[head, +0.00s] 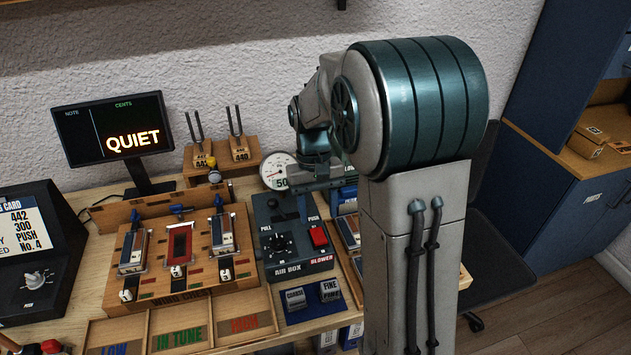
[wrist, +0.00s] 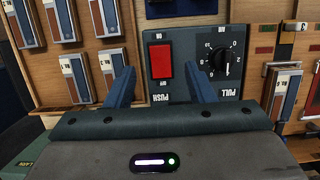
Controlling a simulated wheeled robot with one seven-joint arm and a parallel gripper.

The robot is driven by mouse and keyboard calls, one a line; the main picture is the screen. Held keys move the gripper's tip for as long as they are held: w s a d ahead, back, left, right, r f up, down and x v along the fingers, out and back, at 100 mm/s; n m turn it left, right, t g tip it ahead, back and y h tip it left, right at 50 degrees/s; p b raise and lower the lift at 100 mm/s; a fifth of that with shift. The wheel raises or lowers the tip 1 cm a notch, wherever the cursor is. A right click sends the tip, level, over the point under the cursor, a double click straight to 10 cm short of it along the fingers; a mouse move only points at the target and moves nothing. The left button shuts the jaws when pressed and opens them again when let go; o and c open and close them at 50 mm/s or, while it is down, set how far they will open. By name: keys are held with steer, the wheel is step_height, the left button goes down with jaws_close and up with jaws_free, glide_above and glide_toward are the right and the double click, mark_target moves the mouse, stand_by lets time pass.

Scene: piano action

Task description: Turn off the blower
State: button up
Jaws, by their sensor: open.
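The blower switch is a red rocker (head: 318,238) on the right of the dark air box (head: 272,225), by the words PUSH and BLOWER. In the wrist view, turned upside down, the red switch (wrist: 160,61) lies between my two blue fingers. A black knob (head: 279,244) sits left of it in the head view; it also shows in the wrist view (wrist: 225,62). My gripper (wrist: 160,72) is open and empty, facing the panel, apart from the switch as far as I can see. In the head view my arm partly hides it. I cannot tell which way the rocker is tipped.
A monitor (head: 112,137) reads QUIET. A round gauge (head: 277,172) and two tuning forks (head: 217,145) stand behind the box. The wooden wind chest (head: 180,250) is to its left. Several reed blocks (wrist: 65,85) flank the box.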

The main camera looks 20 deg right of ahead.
steer(key=v, duration=0.8)
steer(key=shift+r, duration=0.1)
steer(key=s+f+t, duration=0.2)
steer(key=s+t, duration=0.4)
steer(key=s, duration=1.1)
steer(key=shift+s+a+f, duration=0.15)
steer(key=shift+s+f, duration=0.1)
